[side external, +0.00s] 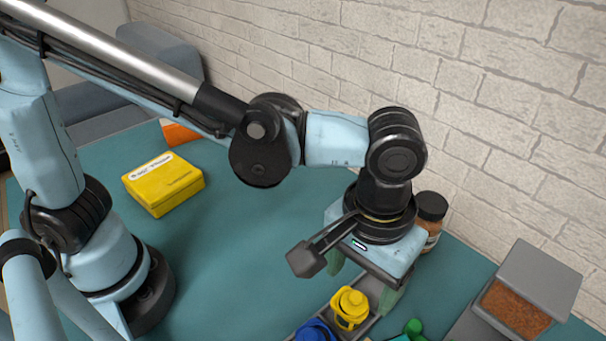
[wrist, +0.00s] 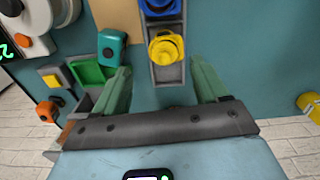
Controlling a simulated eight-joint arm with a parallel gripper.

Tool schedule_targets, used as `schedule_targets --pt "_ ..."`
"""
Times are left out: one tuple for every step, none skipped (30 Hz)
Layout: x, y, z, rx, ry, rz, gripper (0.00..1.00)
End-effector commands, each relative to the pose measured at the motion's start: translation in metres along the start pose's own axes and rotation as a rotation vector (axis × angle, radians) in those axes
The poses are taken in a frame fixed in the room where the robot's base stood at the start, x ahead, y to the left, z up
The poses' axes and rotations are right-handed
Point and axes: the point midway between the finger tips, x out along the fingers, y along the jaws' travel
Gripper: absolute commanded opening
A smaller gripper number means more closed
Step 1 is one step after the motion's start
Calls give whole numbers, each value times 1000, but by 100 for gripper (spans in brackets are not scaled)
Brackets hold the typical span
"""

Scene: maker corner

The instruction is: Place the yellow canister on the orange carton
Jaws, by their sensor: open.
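The yellow canister (side external: 350,308) stands in a grey tray (side external: 375,322) below my gripper in the side external view. In the wrist view the yellow canister (wrist: 166,48) sits ahead of and between the fingertips, not touched by them. My gripper (side external: 362,282) is open and empty, pointing down, and its green fingers also show in the wrist view (wrist: 160,80). The orange carton (side external: 180,132) is at the far back left of the table, partly hidden behind my arm. It is not seen in the wrist view.
A blue canister (side external: 314,331) is beside the yellow one in the tray. A yellow box (side external: 163,183) lies before the orange carton. A black-lidded jar (side external: 431,210) stands behind my gripper. A grey bin (side external: 520,305) is at right. The middle table is clear.

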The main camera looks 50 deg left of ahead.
Motion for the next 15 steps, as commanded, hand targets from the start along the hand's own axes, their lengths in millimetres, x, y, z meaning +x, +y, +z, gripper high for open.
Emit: schedule_targets --pt "8 0 0 0 0 1 73" --pt "13 0 0 0 0 1 73" --pt "18 0 0 0 1 1 73" --pt "22 0 -1 0 1 1 73" --pt "25 0 -1 0 1 1 73" --pt "29 0 -1 0 1 1 73" --pt "32 0 -1 0 1 1 73" --pt "34 0 -1 0 1 1 73" --pt "36 0 -1 0 1 1 73" --pt "37 -1 -1 0 1 1 73" --pt "38 -1 -1 0 1 1 73" --pt "40 -1 -1 0 1 1 73" --pt "41 -1 -1 0 1 1 73" --pt "42 -1 -1 0 1 1 73" --pt "45 -2 -1 0 1 1 73"
